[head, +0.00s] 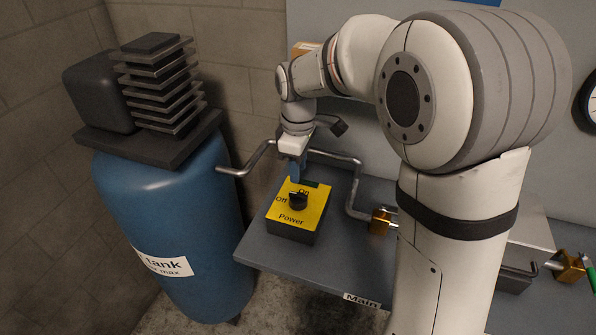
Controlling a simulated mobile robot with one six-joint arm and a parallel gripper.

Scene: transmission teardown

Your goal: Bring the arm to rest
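My white and grey arm reaches from the right foreground back over the workbench. My gripper (297,172) points down just behind and above the knob of the yellow power switch box (293,208).
A blue tank (172,230) with a dark finned compressor (160,85) on top stands at the left. Bent grey pipes (352,180) and a brass fitting (380,220) are close to the gripper. The grey bench (330,262) is clear in front of the box.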

